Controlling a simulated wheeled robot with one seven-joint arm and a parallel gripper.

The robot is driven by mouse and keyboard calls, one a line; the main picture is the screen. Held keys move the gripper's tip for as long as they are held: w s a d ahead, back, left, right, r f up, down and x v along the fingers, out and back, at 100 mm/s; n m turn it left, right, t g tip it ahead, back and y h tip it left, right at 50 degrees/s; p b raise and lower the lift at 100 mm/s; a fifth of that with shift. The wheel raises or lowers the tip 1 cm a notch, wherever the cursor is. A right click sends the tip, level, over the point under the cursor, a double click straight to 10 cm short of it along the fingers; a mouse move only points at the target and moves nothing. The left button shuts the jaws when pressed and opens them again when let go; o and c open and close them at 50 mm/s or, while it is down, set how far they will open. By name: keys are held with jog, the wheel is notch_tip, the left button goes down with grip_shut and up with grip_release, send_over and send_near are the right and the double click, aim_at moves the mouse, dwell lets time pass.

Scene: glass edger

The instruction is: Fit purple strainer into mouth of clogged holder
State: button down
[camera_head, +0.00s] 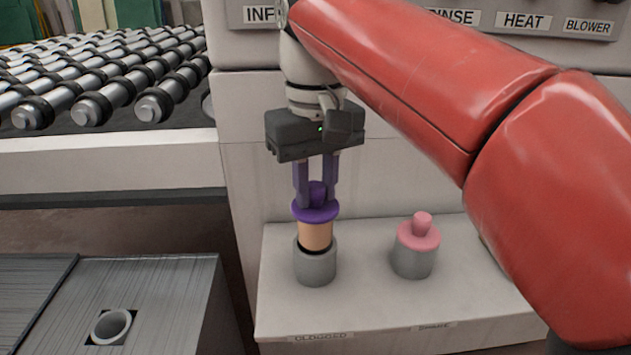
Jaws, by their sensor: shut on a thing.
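The purple strainer (315,213) has a purple flanged cap with a knob and a tan body below it. My gripper (316,190) points down and is shut on its knob. The strainer is upright, directly over the grey clogged holder (316,269), at the left of the white ledge. The lower end of the tan body meets the dark mouth of the holder. How deep it sits inside is hidden. The label below this holder appears to read "CLOGGED".
A pink-capped piece (420,233) sits in a second grey holder (412,263) to the right on the white ledge (370,309). My red arm crosses the right side. Rollers (110,85) lie at upper left. A grey box top with a round opening (111,327) is at lower left.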

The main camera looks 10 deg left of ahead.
jog(key=shift+f+b, duration=1.95)
jog(key=shift+f, duration=1.15)
jog(key=c, duration=1.1)
grip_release()
notch_tip(320, 180, up, 8)
jog(key=shift+f+p, duration=0.1)
jog(key=shift+p, duration=1.15)
